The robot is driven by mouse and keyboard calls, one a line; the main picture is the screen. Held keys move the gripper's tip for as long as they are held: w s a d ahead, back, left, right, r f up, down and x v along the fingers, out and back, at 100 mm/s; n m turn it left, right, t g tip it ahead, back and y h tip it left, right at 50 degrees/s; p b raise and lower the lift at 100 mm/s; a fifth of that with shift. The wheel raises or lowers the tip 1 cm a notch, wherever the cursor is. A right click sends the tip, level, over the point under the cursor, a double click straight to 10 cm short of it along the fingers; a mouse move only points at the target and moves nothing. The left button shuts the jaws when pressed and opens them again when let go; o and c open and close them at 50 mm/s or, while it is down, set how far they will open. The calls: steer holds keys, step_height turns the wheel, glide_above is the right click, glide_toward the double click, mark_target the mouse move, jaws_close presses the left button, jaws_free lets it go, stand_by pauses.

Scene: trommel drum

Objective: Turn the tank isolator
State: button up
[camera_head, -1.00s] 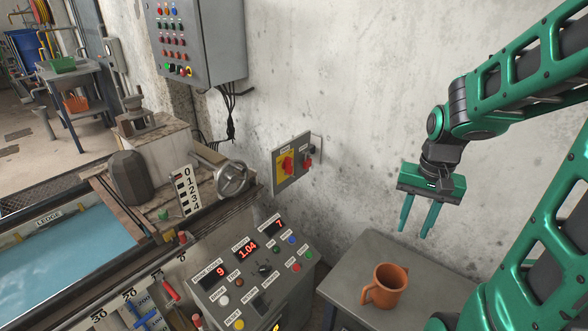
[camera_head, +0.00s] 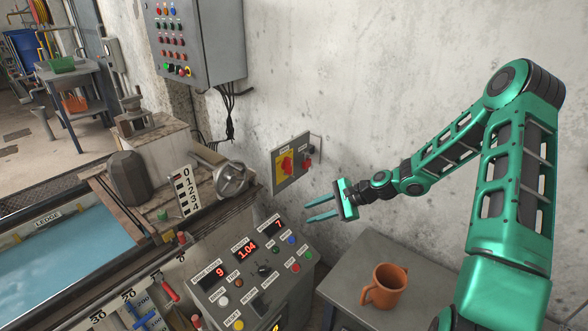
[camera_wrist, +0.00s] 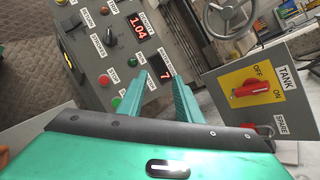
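The tank isolator is a red rotary handle (camera_head: 286,164) on a yellow plate, fixed to a grey panel on the wall. In the wrist view the red handle (camera_wrist: 250,91) lies to the right of my fingers, beside the labels TANK, OFF and ON. A second small red control marked SPARE (camera_wrist: 262,130) sits on the same panel. My gripper (camera_head: 308,212) is to the right of and below the panel, apart from it, its fingers pointing left. In the wrist view my gripper (camera_wrist: 162,85) is open, with a gap between its fingers and nothing in it.
A control desk (camera_head: 244,283) with lit displays and buttons stands below the panel. A handwheel (camera_head: 231,179) is left of the panel. A brown mug (camera_head: 386,287) stands on a grey table (camera_head: 350,262) below my arm. The wall right of the panel is bare.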

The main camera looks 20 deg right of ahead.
steer(key=w+r+m+t+y, duration=0.2)
steer(key=w+m+t, duration=0.25)
steer(key=w, duration=0.25)
steer(key=m+t, duration=0.5)
steer(key=m, duration=0.3)
glide_toward(291, 165)
steer(key=shift+n+h, duration=0.25)
steer(key=shift+h, duration=0.15)
steer(key=x, duration=0.8)
steer(key=shift+w+a+r, duration=0.2)
steer(key=shift+w, duration=0.1)
jaws_close()
